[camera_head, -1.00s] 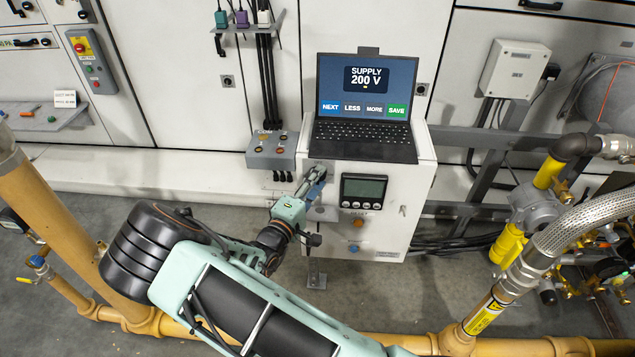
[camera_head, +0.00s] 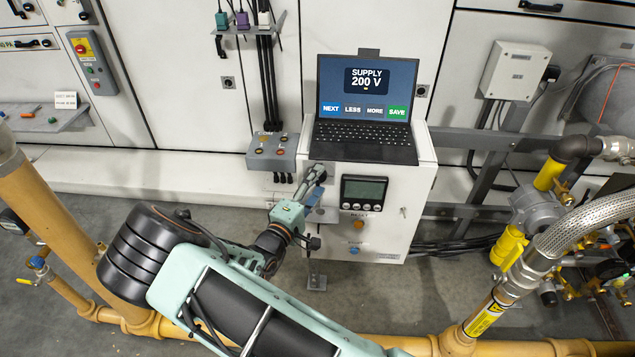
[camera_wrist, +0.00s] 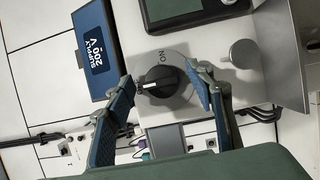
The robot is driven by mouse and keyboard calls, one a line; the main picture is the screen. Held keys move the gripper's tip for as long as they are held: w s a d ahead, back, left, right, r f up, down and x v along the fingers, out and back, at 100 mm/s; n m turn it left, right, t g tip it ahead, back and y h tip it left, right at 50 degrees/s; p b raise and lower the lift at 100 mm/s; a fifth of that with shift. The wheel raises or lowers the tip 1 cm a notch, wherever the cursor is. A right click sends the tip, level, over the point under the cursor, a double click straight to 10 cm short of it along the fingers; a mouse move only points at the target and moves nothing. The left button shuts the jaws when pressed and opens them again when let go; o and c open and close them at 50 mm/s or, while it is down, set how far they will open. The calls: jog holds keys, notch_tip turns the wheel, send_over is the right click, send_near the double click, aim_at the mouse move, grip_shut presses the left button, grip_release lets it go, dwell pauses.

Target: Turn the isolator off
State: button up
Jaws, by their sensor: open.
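The isolator is a round black knob (camera_wrist: 163,82) on a grey plate on the front of the white cabinet. An ON label shows beside it, and a white mark on the knob points left in the wrist view. My gripper (camera_wrist: 164,95) is open, with one blue-padded finger on each side of the knob. I cannot tell whether the pads touch it. In the head view my gripper (camera_head: 316,176) is at the upper left of the cabinet front (camera_head: 398,225) and hides the knob.
A laptop (camera_head: 362,135) reading SUPPLY 200 V stands on the cabinet. A display panel (camera_head: 364,190) is right of my gripper, with an orange button (camera_head: 358,224) and a blue button (camera_head: 354,250) below. A grey socket box (camera_head: 270,152) is close on the left.

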jog(key=v, duration=1.1)
jog(key=shift+s, duration=0.2)
jog(key=shift+w+a, duration=0.1)
jog(key=shift+a, duration=0.05)
